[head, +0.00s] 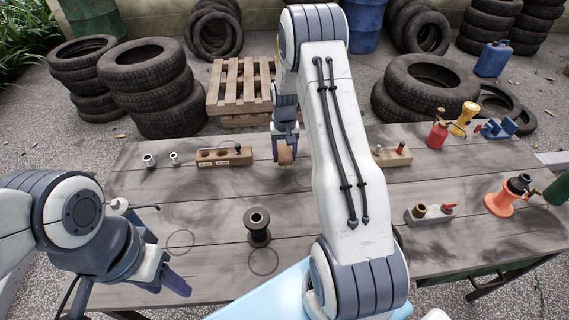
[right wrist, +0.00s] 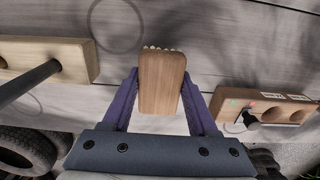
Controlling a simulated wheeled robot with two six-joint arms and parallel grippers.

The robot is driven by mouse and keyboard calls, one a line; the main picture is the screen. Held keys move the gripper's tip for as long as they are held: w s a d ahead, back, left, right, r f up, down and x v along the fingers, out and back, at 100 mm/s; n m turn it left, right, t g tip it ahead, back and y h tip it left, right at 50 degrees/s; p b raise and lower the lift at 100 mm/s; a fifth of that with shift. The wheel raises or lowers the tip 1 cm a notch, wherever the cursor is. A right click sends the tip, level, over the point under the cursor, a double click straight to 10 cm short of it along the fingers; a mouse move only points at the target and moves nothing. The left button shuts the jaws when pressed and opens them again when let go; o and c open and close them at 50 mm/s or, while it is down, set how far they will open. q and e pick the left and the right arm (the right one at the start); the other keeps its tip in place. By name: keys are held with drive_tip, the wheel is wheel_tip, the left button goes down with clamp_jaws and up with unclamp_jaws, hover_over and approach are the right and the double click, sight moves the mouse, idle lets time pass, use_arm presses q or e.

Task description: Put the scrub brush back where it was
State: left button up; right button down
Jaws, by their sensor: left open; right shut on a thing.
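The scrub brush (head: 286,153) has a wooden back and pale bristles. My right gripper (head: 285,150) is shut on it at the back middle of the table. In the right wrist view the wooden back of the brush (right wrist: 160,84) sits between the purple fingers of the gripper (right wrist: 160,100), with the bristles showing at its far edge. Whether the bristles touch the table I cannot tell. My left gripper (head: 178,284) is open and empty over the front left of the table, partly hidden by its own arm.
A wooden block with holes (head: 222,156) stands left of the brush; another block (head: 392,155) stands right. A dark spool (head: 258,228) stands at front centre. Ring marks (head: 263,262) show on the table (head: 205,205); one ring (right wrist: 117,25) lies near the brush.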

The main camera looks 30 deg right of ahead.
drive_tip(key=shift+f, duration=2)
drive_tip(key=shift+f, duration=0.15)
drive_tip(key=shift+c, duration=0.9)
unclamp_jaws()
